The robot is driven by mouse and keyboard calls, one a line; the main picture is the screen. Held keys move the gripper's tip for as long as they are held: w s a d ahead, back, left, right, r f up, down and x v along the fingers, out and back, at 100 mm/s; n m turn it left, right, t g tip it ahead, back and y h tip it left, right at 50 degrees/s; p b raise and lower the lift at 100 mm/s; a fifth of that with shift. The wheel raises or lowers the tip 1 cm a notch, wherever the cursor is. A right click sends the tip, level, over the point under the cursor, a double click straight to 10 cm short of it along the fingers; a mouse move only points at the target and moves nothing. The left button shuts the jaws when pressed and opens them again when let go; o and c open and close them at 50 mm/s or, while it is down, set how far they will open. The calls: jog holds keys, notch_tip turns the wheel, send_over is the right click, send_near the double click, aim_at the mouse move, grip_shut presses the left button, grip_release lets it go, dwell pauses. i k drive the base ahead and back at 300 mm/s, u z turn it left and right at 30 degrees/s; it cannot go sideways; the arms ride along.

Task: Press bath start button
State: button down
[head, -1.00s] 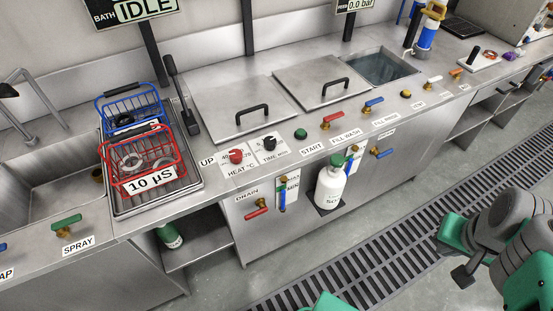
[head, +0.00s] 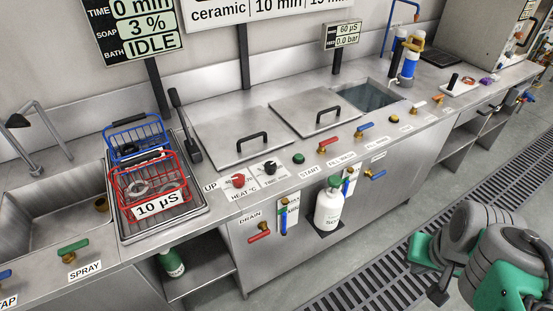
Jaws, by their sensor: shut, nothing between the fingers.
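The green start button (head: 299,158) sits on the front strip of the steel bench, above the START label (head: 311,171). It stands clear, between the black time knob (head: 270,168) and the red fill valve (head: 328,143). The display (head: 130,30) on the wall reads time 0 min, soap 3 % and bath IDLE. My arm is at the lower right, over the floor in front of the bench. Its dark end, my gripper (head: 438,294), is small and partly cut off by my own links. It looks shut and empty, well apart from the button.
Two lidded tanks (head: 240,138) with black handles lie behind the button. A red basket (head: 150,190) and a blue basket (head: 137,137) stand on a tray at left. A white bottle (head: 329,206) hangs on the bench front. The floor by the drain grate (head: 400,245) is clear.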

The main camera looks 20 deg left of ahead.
aim_at(298, 157)
jog(key=u, duration=1.7)
jog(key=i, duration=1)
